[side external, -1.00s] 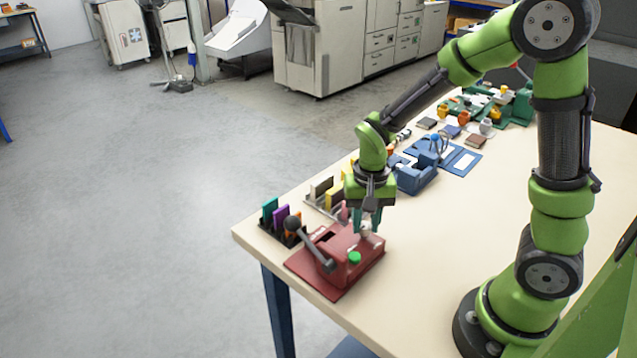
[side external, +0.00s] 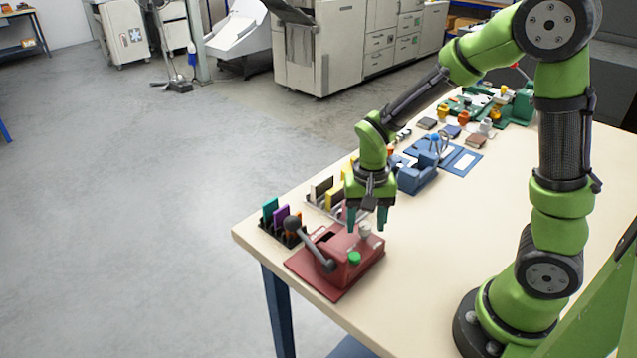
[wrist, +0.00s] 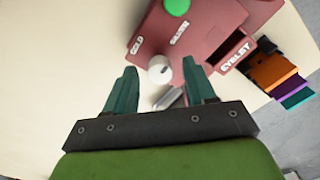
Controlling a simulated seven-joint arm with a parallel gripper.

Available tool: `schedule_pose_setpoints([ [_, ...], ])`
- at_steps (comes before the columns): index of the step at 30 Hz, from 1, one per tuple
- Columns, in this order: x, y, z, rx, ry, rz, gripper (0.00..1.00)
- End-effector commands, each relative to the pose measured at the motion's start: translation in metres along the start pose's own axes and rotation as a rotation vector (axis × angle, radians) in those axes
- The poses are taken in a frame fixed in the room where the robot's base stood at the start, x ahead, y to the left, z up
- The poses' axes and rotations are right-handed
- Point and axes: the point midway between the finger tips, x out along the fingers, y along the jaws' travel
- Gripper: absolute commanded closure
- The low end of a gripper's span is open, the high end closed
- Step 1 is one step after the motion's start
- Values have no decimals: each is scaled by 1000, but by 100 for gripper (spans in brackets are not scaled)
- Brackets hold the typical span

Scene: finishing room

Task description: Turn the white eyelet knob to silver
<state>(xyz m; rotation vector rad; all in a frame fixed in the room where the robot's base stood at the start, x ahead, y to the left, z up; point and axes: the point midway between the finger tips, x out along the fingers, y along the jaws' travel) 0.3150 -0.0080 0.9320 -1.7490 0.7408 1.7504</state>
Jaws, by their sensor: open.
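The white eyelet knob (side external: 365,230) is on top of the dark red eyelet press (side external: 352,262). In the wrist view the round knob (wrist: 159,69) sits below the printed words GOLD (wrist: 136,45) and SILVER (wrist: 180,32). A small dark mark shows on its lower right; I cannot tell for sure which word it points to. My gripper (side external: 368,226) is open, pointing down over the press. In the wrist view its two green fingertips (wrist: 159,64) stand on either side of the knob, apart from it, with nothing held.
A green button (side external: 354,257) and a dark ball-ended lever (side external: 310,243) are on the press. A rack with teal, purple and orange pieces (side external: 281,219) stands close at its left. A blue device (side external: 417,178) is behind.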

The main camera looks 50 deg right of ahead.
Motion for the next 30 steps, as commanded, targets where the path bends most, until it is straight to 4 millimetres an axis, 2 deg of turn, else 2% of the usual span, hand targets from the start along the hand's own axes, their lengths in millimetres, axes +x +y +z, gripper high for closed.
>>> schedule_pose_setpoints([
  [5,-23,-1,-1,-1,5,-6,45],
  [15,-105,-1,-1,0,6,-7,45],
  [21,-144,0,-1,2,4,-4,45],
  [25,-160,0,-1,1,3,-3,45],
  [30,-167,0,0,1,2,-1,45],
])
